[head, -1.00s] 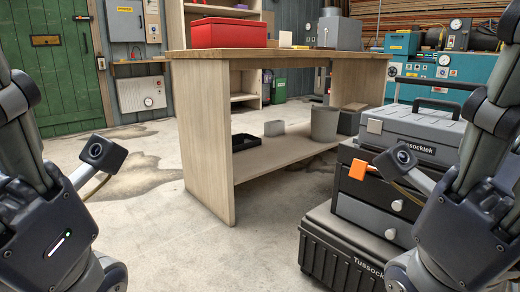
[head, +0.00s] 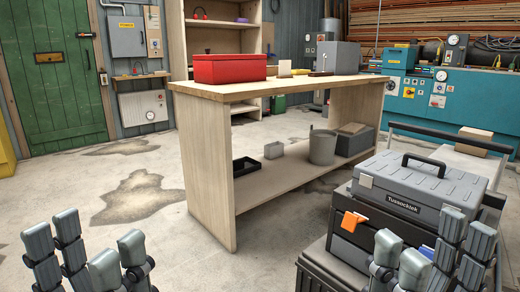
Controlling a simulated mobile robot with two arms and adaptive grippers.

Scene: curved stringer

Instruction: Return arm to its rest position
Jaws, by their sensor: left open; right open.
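My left gripper (head: 88,245) shows at the bottom left of the head view. Its grey fingers point up and stand apart, open, with nothing between them. My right gripper (head: 432,245) shows at the bottom right, also open and empty. Its fingers overlap the front of the grey tool case (head: 420,187) and its drawers in the picture; I cannot tell the gap between them. The rest of both arms is below the picture edge.
A wooden workbench (head: 209,170) stands ahead with a red box (head: 230,69) on top. The tool case sits on a dark drawer stack with an orange tag (head: 352,221), close at the right. Concrete floor (head: 120,225) is clear at left.

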